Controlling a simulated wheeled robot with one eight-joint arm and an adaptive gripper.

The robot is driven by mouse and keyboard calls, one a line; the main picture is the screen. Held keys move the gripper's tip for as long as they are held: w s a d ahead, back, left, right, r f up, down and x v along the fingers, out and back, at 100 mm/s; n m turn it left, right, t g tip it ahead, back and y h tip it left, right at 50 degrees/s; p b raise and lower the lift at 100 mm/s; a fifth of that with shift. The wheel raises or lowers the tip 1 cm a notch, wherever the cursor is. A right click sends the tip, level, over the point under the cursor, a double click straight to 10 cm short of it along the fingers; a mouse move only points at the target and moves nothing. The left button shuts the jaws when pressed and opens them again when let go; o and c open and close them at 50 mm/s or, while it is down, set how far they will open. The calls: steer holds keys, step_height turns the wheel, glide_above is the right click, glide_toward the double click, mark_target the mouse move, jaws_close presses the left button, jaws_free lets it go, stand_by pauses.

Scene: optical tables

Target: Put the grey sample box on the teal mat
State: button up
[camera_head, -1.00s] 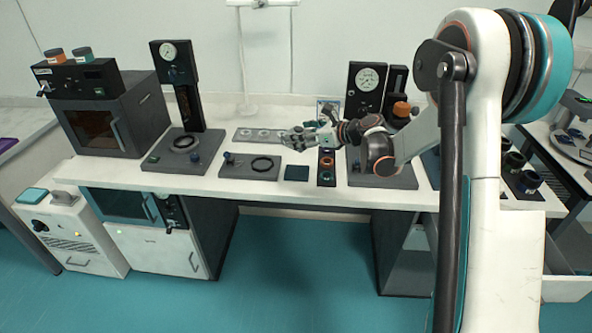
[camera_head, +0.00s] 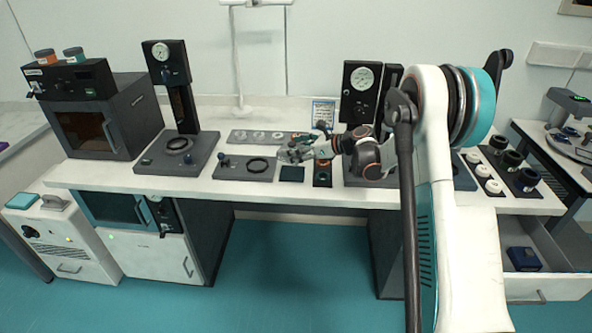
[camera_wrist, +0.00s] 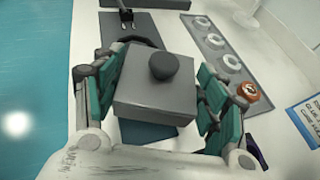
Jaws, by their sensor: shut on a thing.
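The grey sample box (camera_wrist: 155,90), with a dark round knob on top, sits between the teal-padded fingers of my gripper (camera_wrist: 160,98) in the wrist view. My gripper is shut on it. In the head view my gripper (camera_head: 292,155) is just above the small dark teal mat (camera_head: 292,174) near the bench's front edge; the box is hard to make out there. The mat also shows in the wrist view (camera_wrist: 146,133), partly hidden beneath the box. I cannot tell whether the box touches the mat.
A plate with a black ring (camera_head: 246,167) lies left of the mat, and a narrow dark strip with round sockets (camera_head: 322,178) lies right of it. A grey plate with several pale discs (camera_head: 262,136) is behind. An open drawer (camera_head: 545,262) holds a blue box (camera_head: 524,259).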

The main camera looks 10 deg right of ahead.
step_height(320, 180, down, 7)
steer(key=shift+r+b, duration=0.1)
steer(key=shift+b, duration=0.8)
steer(key=o, duration=1.2)
steer(key=shift+s+d+r, duration=0.15)
steer(key=shift+d+r, duration=0.05)
steer(key=p+v, duration=0.3)
steer(key=v, duration=0.8)
steer(key=shift+s+d, duration=0.2)
steer(key=shift+s, duration=0.05)
